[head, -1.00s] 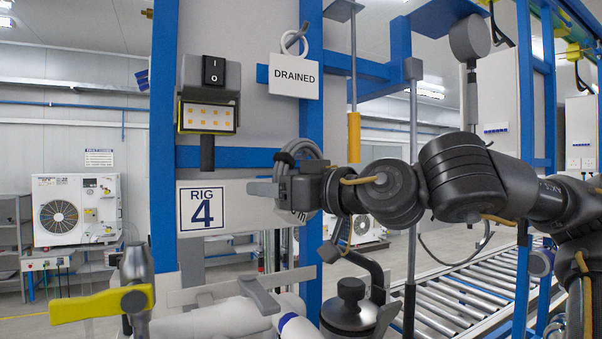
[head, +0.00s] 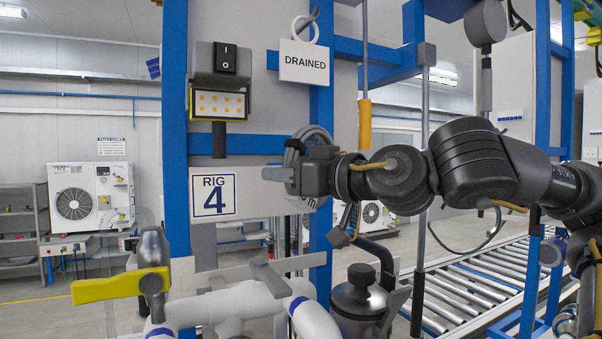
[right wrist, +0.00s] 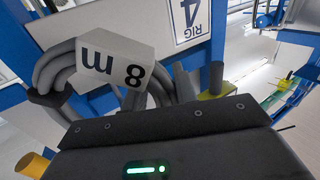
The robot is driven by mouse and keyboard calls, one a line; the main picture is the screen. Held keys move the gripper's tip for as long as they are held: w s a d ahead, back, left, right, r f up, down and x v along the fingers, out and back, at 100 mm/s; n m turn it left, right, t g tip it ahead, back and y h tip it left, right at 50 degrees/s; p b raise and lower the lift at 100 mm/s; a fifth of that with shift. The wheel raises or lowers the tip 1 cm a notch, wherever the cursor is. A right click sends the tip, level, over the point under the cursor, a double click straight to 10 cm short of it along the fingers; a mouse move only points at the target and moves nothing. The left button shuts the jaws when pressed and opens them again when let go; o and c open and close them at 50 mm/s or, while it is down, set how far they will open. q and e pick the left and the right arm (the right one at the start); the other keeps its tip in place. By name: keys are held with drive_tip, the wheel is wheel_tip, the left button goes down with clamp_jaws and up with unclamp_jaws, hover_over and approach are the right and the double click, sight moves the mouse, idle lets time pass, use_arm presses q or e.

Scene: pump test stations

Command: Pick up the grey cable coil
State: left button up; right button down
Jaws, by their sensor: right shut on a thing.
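The grey cable coil (head: 313,134) is in front of the rig's upright, right of the RIG 4 sign, partly hidden behind my right gripper (head: 280,165). My right gripper is shut on the coil. In the right wrist view, the coil's thick grey loops (right wrist: 62,62) show beyond the gripper body, with a white tag (right wrist: 112,62) reading "8 m" on them. A sliver of the tag shows under the gripper in the head view. Whether the coil still touches a support behind it is hidden. My left gripper is not in view.
A DRAINED sign (head: 304,63) hangs above the coil. A switch and lamp unit (head: 218,92) is at upper left. Below are a yellow-handled valve (head: 120,287), white pipework (head: 245,305) and a dark-topped metal vessel (head: 358,298). A roller conveyor (head: 470,292) lies at right.

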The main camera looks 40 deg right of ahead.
sight(288, 154)
drive_tip(key=shift+r, duration=0.1)
drive_tip(key=shift+d+r, duration=0.15)
drive_tip(key=shift+r, duration=0.3)
wheel_tip(288, 154, up, 2)
drive_tip(key=shift+d+b, duration=0.15)
drive_tip(key=shift+b, duration=0.45)
drive_tip(key=s+r+b, duration=0.6)
drive_tip(key=s+r, duration=0.3)
drive_tip(key=s, duration=0.5)
drive_tip(key=shift+d+r, duration=0.4)
drive_tip(key=shift+d, duration=0.05)
drive_tip(key=shift+w, duration=0.1)
